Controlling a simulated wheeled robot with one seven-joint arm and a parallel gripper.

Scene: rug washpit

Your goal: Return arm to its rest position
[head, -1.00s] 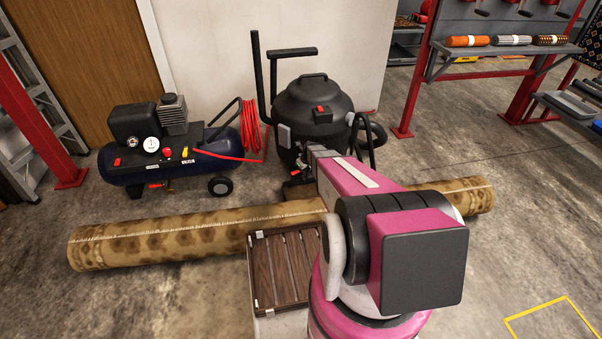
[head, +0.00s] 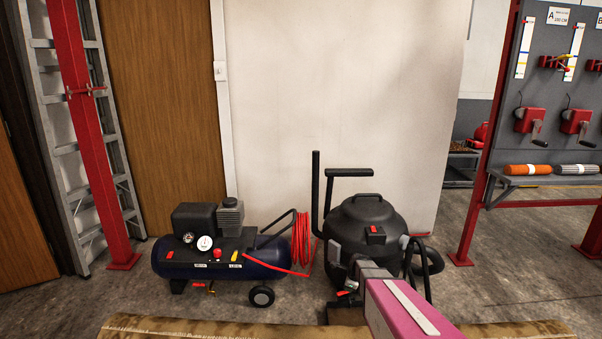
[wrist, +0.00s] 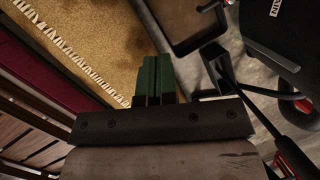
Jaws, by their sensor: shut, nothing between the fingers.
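My gripper (wrist: 156,80) shows in the wrist view, its two green fingers shut together with nothing between them. It points down toward the floor area between the rolled rug and the black wet vacuum. In the head view my pink arm reaches forward over the rug at the lower right, in front of the vacuum.
The tan rolled rug (head: 230,329) lies across the floor; its fringed edge (wrist: 70,55) shows in the wrist view. The black vacuum (head: 368,228) stands close to my arm, with the blue compressor (head: 215,262) left of it. A red post (head: 85,130) and ladder stand farther left.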

